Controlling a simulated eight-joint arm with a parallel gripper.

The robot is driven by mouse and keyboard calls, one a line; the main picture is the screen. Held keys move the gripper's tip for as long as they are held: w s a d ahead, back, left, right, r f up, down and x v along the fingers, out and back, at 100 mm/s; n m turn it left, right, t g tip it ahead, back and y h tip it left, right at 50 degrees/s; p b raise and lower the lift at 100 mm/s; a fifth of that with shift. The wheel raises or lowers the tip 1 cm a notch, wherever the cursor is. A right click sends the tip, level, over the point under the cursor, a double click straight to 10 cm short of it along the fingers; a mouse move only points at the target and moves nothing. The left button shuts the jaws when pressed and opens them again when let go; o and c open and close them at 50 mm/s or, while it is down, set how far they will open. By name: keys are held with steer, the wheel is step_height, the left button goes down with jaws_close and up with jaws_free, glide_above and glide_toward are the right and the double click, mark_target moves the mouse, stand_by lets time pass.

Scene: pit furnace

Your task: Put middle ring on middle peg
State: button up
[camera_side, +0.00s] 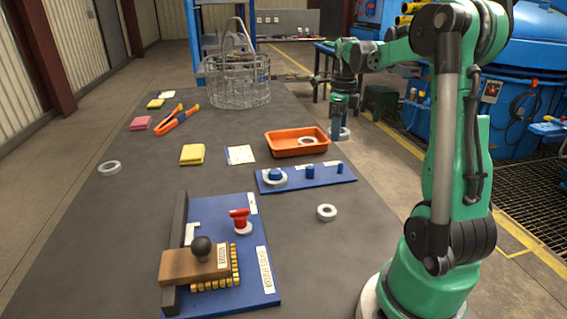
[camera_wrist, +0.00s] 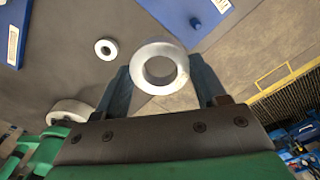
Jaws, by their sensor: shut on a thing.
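My gripper (camera_wrist: 160,85) is shut on a pale grey ring (camera_wrist: 160,50), held between the two fingers. In the side view the gripper (camera_side: 340,130) is right of the orange tray, beyond the peg board, and the held ring (camera_side: 344,135) shows partly behind the fingers. The blue peg board (camera_side: 312,183) has three blue pegs. The middle peg (camera_side: 310,171) and the small right peg (camera_side: 339,167) are bare. In the wrist view one peg (camera_wrist: 195,22) shows on the board's corner.
A loose ring (camera_side: 327,212) lies in front of the board. Another ring lies inside the orange tray (camera_side: 285,152) behind it. A further ring (camera_side: 109,167) lies at the table's left. A wire basket (camera_side: 236,82) stands at the back. A blue fixture board (camera_side: 262,285) is in front.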

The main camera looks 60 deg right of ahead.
steer(key=n, duration=0.2)
glide_above(311, 167)
step_height(311, 167, down, 6)
steer(key=shift+f, duration=3)
steer(key=shift+f, duration=0.65)
steer(key=o, duration=1.1)
steer(key=shift+o, duration=0.2)
steer(key=shift+r, duration=0.1)
step_height(311, 167, up, 11)
